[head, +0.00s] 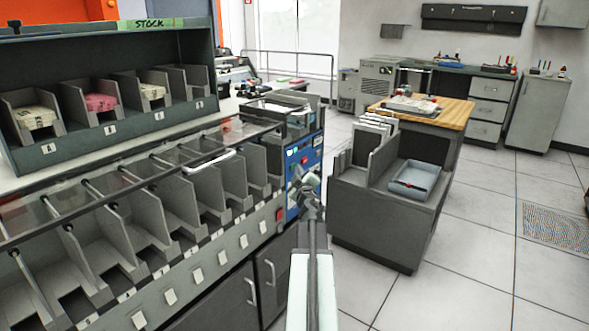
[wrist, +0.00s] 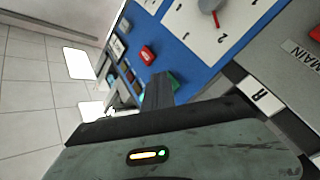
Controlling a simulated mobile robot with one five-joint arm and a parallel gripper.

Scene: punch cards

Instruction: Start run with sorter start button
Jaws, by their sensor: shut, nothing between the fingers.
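The sorter's blue control panel (head: 292,193) is at the right end of the long grey machine in the head view. In the wrist view the panel (wrist: 190,62) fills the upper middle. It carries a red button (wrist: 147,55) and a green button (wrist: 178,79), partly hidden by my fingers. I cannot read which one is marked start. My gripper (head: 303,178) is shut and empty in front of the panel. In the wrist view its fingertips (wrist: 159,80) are right beside the green button. I cannot tell whether they touch it.
A dial with a red pointer (wrist: 211,5) is on the panel, with a MAIN label (wrist: 303,55) to its right. Card pockets (head: 180,212) line the sorter. A grey cart (head: 375,230) with a blue tray (head: 414,178) stands to the right.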

